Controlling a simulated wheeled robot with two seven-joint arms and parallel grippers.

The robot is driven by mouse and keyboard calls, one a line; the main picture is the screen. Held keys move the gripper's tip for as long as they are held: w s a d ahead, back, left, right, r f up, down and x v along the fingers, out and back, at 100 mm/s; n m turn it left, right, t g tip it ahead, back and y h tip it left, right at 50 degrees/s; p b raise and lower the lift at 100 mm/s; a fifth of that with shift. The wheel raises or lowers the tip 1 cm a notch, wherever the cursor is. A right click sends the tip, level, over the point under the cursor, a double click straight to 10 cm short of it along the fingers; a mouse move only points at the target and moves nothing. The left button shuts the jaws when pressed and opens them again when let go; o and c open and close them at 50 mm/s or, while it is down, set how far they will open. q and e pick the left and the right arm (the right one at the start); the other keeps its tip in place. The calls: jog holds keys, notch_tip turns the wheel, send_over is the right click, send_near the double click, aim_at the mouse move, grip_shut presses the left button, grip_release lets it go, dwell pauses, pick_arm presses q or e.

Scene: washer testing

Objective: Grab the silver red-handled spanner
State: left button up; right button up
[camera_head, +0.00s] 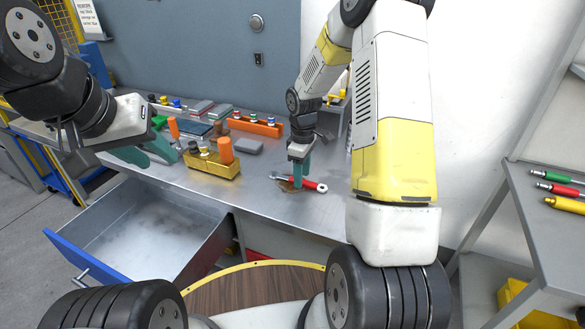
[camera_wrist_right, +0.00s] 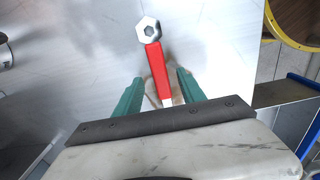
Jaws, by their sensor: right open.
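The silver spanner with a red handle (camera_head: 309,185) lies flat on the metal worktop, its ring end to the right. In the right wrist view, the red handle (camera_wrist_right: 158,70) runs between my green fingers, with the silver ring end beyond the tips. My right gripper (camera_head: 297,178) is open and points down over the spanner, one finger on each side in the wrist view (camera_wrist_right: 159,82). A gap shows beside the handle; contact cannot be told. The spanner's other end is partly hidden by the gripper. My left gripper (camera_head: 152,153) is open and empty at the left.
A yellow block (camera_head: 213,167) with an orange cylinder and an orange rack (camera_head: 254,126) with colored pieces stand left of the spanner. An open drawer (camera_head: 150,222) juts out at the front left. A side shelf (camera_head: 553,235) holds colored tools. The worktop right of the spanner is clear.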

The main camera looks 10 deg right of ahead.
jog(key=shift+f, duration=0.6)
grip_shut()
jog(key=shift+r, duration=0.15)
